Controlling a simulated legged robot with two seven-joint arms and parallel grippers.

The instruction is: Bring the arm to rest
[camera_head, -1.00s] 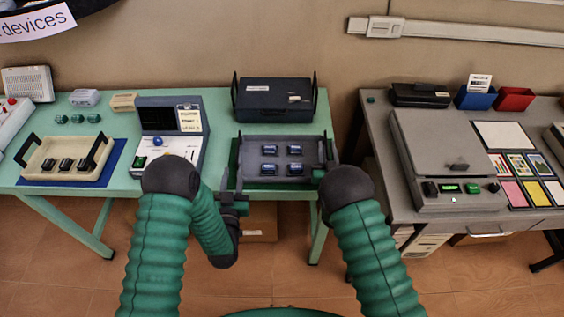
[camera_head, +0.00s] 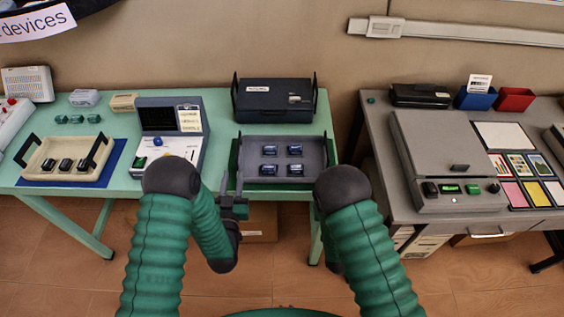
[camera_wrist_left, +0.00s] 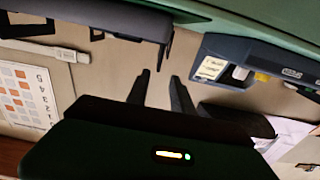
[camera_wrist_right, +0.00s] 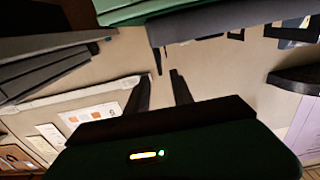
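My left gripper (camera_head: 231,182) is open and empty at the front left corner of the grey tray (camera_head: 311,152); its two parted fingers also show in the left wrist view (camera_wrist_left: 160,85). My right gripper is hidden behind my right arm in the head view. In the right wrist view its fingers (camera_wrist_right: 160,84) are apart with nothing between them. The grey tray sits on a green mat on the green table and holds several small dark blue parts (camera_head: 269,150). My right arm is bent in front of the gap between the tables.
The green table (camera_head: 220,110) also carries a dark case (camera_head: 275,99), a device with a screen (camera_head: 168,146) and a cream tray (camera_head: 44,163) on a blue mat. A grey table at right bears a grey lidded machine (camera_head: 440,145) with a green light.

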